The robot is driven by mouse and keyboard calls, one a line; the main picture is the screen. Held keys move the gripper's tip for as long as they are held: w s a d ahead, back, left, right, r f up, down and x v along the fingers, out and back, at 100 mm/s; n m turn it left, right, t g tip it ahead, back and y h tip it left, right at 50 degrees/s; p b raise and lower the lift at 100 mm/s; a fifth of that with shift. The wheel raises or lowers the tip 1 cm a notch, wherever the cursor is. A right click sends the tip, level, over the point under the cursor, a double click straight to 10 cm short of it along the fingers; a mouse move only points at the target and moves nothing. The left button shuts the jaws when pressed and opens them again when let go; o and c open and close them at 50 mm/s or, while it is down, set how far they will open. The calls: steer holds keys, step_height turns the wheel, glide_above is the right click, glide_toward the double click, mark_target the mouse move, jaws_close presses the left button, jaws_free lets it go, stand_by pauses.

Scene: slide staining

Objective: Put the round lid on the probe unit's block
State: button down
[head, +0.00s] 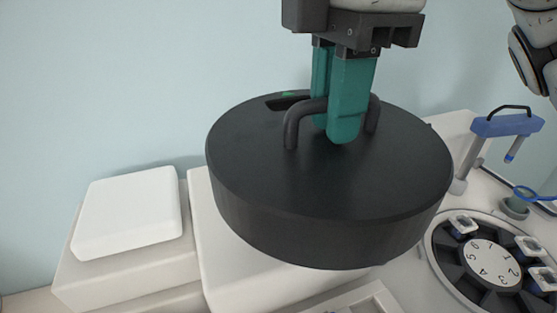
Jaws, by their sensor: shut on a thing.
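The round lid (270,175) is a thick dark grey disc with a bar handle (292,128) on top. My gripper (345,130) has teal fingers and comes down from above. It is shut on the lid's handle. The lid is slightly tilted in the picture and appears raised above a white unit (225,270). The lid hides most of that unit's top, so I cannot tell whether the block lies under it or whether the two touch.
A white box with a raised square cover (128,212) stands at the left. At the right is a dark carousel with a numbered dial (490,262) and several slide holders. Behind it stands a blue-topped post (507,124), with a blue ring (527,193) nearby. A pale wall is behind.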

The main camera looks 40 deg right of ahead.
steer(key=w+f, duration=0.2)
steer(key=f, duration=0.1)
steer(key=w+a+f, duration=0.1)
steer(key=w+f, duration=0.1)
steer(key=w, duration=0.1)
steer(key=shift+a+f, duration=0.15)
steer(key=shift+f, duration=0.25)
steer(key=shift+w+f+p, duration=0.15)
steer(key=shift+f+p, duration=0.2)
steer(key=shift+f, duration=1.4)
steer(key=shift+f, duration=0.1)
steer(key=c, duration=1.1)
jaws_free()
step_height(320, 180, up, 12)
steer(key=shift+r, duration=0.15)
